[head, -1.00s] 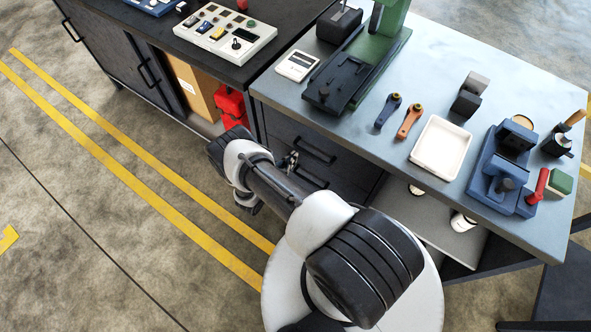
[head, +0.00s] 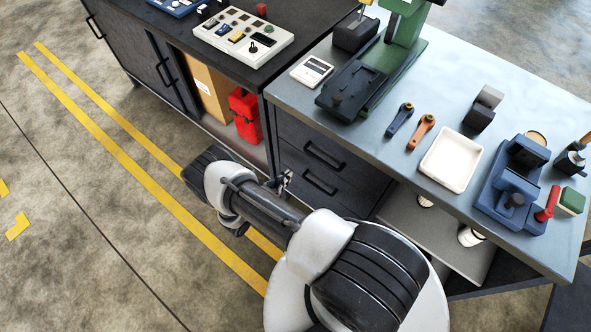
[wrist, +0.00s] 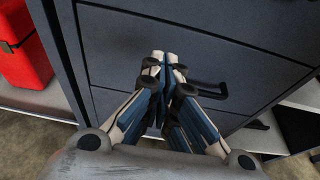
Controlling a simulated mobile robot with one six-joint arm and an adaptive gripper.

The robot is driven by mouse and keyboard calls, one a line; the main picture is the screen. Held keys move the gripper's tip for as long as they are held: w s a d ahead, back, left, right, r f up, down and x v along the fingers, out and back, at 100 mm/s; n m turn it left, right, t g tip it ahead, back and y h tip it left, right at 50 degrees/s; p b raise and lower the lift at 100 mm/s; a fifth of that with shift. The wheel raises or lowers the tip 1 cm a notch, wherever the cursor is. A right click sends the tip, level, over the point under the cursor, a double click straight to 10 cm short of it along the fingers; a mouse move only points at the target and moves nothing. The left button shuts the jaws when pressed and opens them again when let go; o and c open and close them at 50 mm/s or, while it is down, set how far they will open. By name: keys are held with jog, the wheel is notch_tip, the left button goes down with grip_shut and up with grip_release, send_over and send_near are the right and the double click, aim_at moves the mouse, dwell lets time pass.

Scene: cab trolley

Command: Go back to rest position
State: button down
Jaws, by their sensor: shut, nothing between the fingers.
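My gripper (wrist: 165,60) is shut and empty in the wrist view, its fingertips together in front of the dark drawer front (wrist: 215,50). A black drawer handle (wrist: 208,90) shows just right of the fingers; I cannot tell whether they touch it. In the head view only a small part of my gripper (head: 285,183) shows beside the drawers, mostly hidden behind my folded arm. My arm is low, in front of the workbench.
The grey benchtop (head: 385,150) holds a white tray (head: 451,160), two wrenches, a blue vise (head: 512,185) and a green machine (head: 385,60). A red canister (head: 245,115) stands on the open shelf at left. The floor with yellow lines (head: 120,140) is clear.

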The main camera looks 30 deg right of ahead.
jog(key=shift+v, duration=2.2)
notch_tip(320, 180, up, 33)
jog(key=m+g+y, duration=0.4)
jog(key=m+g, duration=0.2)
jog(key=m, duration=0.7)
jog(key=s+a+r+m+t+y, duration=0.2)
jog(key=s+r+m+y, duration=0.2)
jog(key=s+r, duration=0.5)
jog(key=s+a+r+m+t+y, duration=0.3)
jog(key=s+r+m+y, duration=0.2)
jog(key=s+r, duration=0.5)
jog(key=shift+s+r+m, duration=0.25)
jog(key=shift+s+m, duration=0.05)
jog(key=shift+s, duration=0.4)
jog(key=shift+d, duration=0.1)
